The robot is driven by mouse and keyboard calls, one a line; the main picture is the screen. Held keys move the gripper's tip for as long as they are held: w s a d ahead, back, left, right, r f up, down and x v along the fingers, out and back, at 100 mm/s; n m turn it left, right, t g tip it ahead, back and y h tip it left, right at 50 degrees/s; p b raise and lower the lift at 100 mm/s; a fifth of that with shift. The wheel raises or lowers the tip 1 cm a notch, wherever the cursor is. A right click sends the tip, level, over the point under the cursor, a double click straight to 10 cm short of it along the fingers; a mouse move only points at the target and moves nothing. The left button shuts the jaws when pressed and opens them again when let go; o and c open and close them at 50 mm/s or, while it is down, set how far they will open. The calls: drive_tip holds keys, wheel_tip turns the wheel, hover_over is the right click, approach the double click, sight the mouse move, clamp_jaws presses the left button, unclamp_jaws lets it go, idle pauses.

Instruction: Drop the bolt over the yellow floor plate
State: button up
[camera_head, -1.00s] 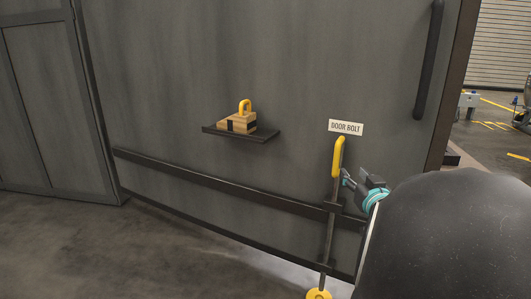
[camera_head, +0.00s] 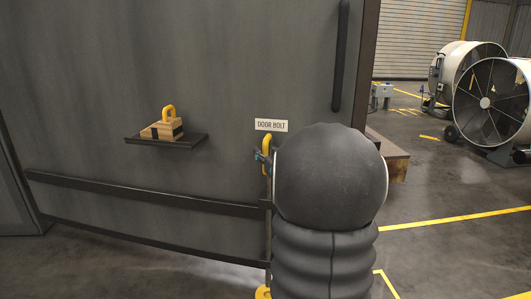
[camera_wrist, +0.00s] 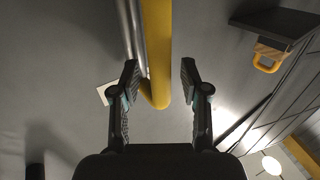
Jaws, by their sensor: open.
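The door bolt is a grey rod with a yellow handle (camera_head: 267,142) at its top, standing upright against the grey door. In the wrist view the yellow handle (camera_wrist: 157,50) lies between the two fingers of my gripper (camera_wrist: 160,75). The fingers are open, with a gap visible on the right side; whether the left finger touches is unclear. In the head view my gripper (camera_head: 262,157) is at the handle, mostly hidden by my arm. The yellow floor plate (camera_head: 263,292) shows at the bottom edge, below the rod, partly cut off.
A small dark shelf (camera_head: 150,140) on the door holds a wooden wedge (camera_head: 162,130) with a yellow handle. A DOOR BOLT sign (camera_head: 271,125) is above the bolt. A long dark door handle (camera_head: 341,55) is above right. Large fans (camera_head: 490,100) stand far right.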

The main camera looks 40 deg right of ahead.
drive_tip(key=shift+w, duration=0.15)
drive_tip(key=shift+c, duration=0.2)
clamp_jaws()
wheel_tip(320, 180, down, 6)
drive_tip(key=b, duration=0.5)
drive_tip(key=shift+o, duration=0.2)
unclamp_jaws()
